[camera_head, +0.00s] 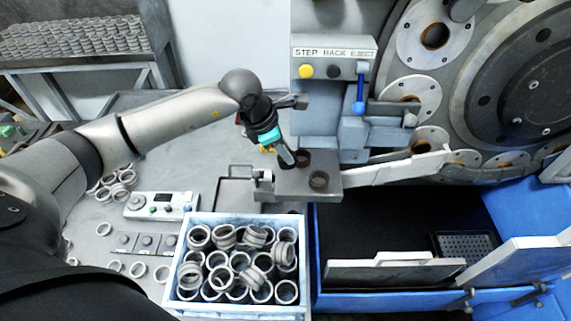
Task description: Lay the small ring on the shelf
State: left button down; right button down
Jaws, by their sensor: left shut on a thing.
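The shelf (296,189) is a small grey metal plate in front of the machine, left of the big wheel. Small dark rings (319,179) rest on it, one near its front right and another (303,157) further back. My left gripper (287,157) points down over the back left of the shelf. It is shut on a small dark ring (284,164) at its fingertips, mostly hidden by the fingers. I cannot tell whether this ring touches the shelf. My right gripper is not in view.
A blue-white crate (305,262) full of grey rings stands in front of the shelf. A control panel (330,58) with a blue lever (359,92) rises behind it. A white chute bar (400,167) runs right. Loose rings (120,178) and a button box (158,205) lie left.

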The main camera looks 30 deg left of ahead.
aim_at(285, 167)
pick_arm(q)
notch_tip(285, 167, down, 6)
jog(key=shift+r, duration=0.1)
dwell(0.4)
jog(key=c, duration=1.1)
grip_release()
jog(key=shift+f, duration=0.25)
jog(key=o, duration=0.5)
jog(key=shift+r, duration=0.1)
jog(key=shift+c, duration=0.2)
jog(key=shift+r, duration=0.35)
jog(key=b+v, duration=0.1)
jog(key=v, duration=1)
jog(key=shift+r, duration=0.3)
